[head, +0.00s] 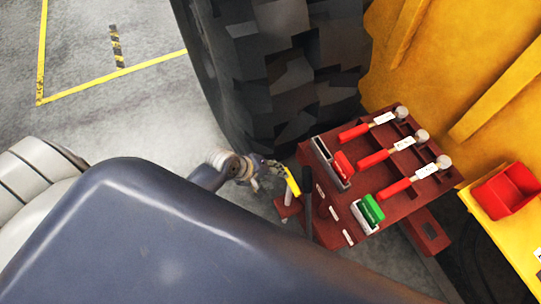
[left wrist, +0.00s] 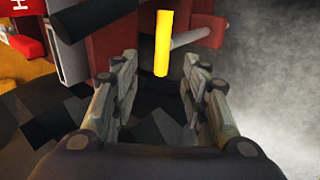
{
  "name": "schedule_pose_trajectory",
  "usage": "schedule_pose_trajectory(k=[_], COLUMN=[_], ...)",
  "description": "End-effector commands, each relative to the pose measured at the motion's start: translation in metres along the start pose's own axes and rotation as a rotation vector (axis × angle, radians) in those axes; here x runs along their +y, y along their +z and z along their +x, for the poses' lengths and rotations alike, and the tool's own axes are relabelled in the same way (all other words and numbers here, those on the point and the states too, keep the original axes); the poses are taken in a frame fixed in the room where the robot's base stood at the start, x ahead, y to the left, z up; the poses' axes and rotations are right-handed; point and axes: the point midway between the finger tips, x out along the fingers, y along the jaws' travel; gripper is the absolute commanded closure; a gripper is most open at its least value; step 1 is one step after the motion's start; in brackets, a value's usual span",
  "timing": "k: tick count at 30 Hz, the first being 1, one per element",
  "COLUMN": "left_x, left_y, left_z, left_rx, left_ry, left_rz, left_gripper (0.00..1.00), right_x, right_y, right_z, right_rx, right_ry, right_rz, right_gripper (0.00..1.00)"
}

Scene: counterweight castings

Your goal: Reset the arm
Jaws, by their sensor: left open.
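My left gripper (head: 268,166) is at the left side of a dark red tool stand (head: 335,215), just left of a yellow-ended bar (head: 292,182). In the left wrist view the two fingers of the left gripper (left wrist: 162,80) stand apart with nothing between them. The yellow bar (left wrist: 162,45) shows upright beyond the fingertips, apart from them as far as I can tell. The right gripper is in neither view.
The stand carries several hammers with red handles (head: 395,188), a green-handled tool (head: 372,208) and a red-handled tool (head: 343,163). A large black tyre (head: 290,70) stands behind. A red bin (head: 508,190) is at right. Open floor (head: 120,110) lies left.

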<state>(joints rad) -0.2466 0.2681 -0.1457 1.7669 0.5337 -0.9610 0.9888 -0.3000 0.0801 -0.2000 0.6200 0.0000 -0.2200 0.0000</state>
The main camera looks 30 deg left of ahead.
Motion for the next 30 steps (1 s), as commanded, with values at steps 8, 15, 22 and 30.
schedule_pose_trajectory(k=[8, 15, 22, 30], left_x=[0.0, 0.0, 0.0, -0.063], left_y=[0.0, 0.0, 0.0, -0.002], left_z=[-0.014, -0.014, -0.013, 0.03], left_rx=[0.001, 0.0, 0.0, 0.033], left_ry=[0.0, 0.0, 0.0, -0.091], left_rz=[0.001, 0.0, 0.0, 0.097], left_gripper=[0.59, 0.59, 0.59, 0.59], right_x=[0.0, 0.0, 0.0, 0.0], right_y=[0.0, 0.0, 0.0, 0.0], right_z=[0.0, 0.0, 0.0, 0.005], right_rx=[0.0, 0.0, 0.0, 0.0], right_ry=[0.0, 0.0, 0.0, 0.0], right_rz=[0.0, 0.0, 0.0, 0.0], right_gripper=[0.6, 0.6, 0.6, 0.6])
